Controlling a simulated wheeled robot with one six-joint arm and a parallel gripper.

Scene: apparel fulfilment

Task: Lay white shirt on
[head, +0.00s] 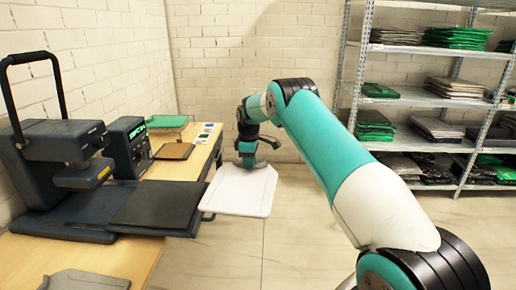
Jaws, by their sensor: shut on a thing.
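A flat white shirt (240,195) hangs level in the air just right of the heat press, beyond the table's right edge. My gripper (248,163) is shut on the shirt's far edge; its fingertips are hard to make out. The heat press (60,150) stands on the wooden table at the left. Its dark lower platen (155,206) extends to the right, bare. The shirt's left corner is close to the platen's right edge; I cannot tell whether they touch.
The table (120,255) carries a grey folded garment (84,281) in front, and a control box (129,147), a brown board (175,151) and a green stack (168,121) behind. Metal shelves (410,95) with folded garments stand at the back right. Open floor lies below the shirt.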

